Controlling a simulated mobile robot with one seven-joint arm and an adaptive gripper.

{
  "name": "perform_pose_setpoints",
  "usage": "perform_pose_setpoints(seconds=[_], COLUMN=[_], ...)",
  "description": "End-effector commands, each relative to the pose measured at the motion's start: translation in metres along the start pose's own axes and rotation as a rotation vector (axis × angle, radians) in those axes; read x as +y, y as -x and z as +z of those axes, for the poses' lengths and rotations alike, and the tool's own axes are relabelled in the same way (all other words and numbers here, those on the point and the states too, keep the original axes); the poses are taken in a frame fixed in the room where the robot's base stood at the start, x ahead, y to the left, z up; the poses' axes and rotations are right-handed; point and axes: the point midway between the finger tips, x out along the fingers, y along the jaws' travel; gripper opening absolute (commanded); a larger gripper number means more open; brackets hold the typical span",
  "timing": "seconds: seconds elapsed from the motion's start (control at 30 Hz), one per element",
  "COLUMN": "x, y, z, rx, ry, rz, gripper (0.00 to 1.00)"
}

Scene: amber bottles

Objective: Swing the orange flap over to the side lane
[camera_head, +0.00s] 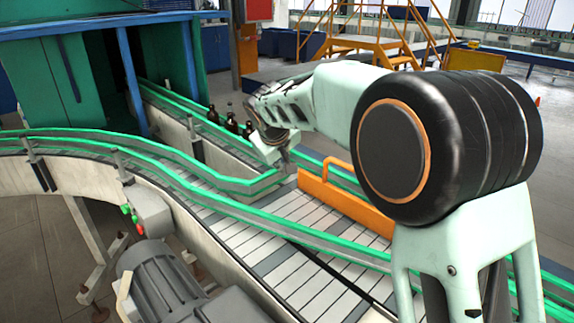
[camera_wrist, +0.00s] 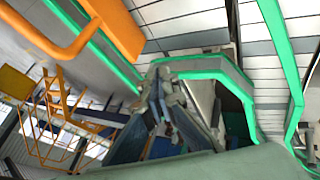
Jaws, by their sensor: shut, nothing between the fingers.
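The orange flap (camera_head: 345,204) stands upright along the right side of the slatted conveyor, beside the green guide rail. Its raised bar-like handle (camera_head: 337,166) is at its far end. My gripper (camera_head: 285,163) hangs just left of that end, above the conveyor; a gap seems to show between them. In the wrist view, the flap (camera_wrist: 120,28) is at upper left with its orange bar at the left edge, apart from my gripper's fingers (camera_wrist: 160,78). My gripper is shut and empty. My arm hides the flap's near right end.
Several amber bottles (camera_head: 230,118) stand in the straight lane behind my gripper. A curved lane with green rails (camera_head: 110,143) runs off to the left. A grey motor (camera_head: 165,280) sits at the near left. Yellow stairs (camera_head: 385,40) stand farther back.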

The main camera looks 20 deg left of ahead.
Motion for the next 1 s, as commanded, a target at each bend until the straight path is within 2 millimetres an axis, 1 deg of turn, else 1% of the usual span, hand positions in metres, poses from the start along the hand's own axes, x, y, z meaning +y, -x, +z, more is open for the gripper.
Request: perform_pose_setpoints(seconds=[0.03,0.3,0.47,0.5,0.7,1.0], x=[0.000,0.001,0.001,0.013,0.031,0.035], y=[-0.010,-0.061,-0.086,-0.086,-0.098,-0.102], z=[0.001,0.002,0.001,0.000,0.001,0.001], rx=[-0.005,-0.005,-0.004,-0.002,-0.002,-0.001], ry=[0.001,0.001,0.000,-0.004,0.000,0.001], rz=[-0.001,0.000,0.000,0.003,0.000,-0.001], gripper=[0.00,0.00,0.00,0.00,0.00,0.00])
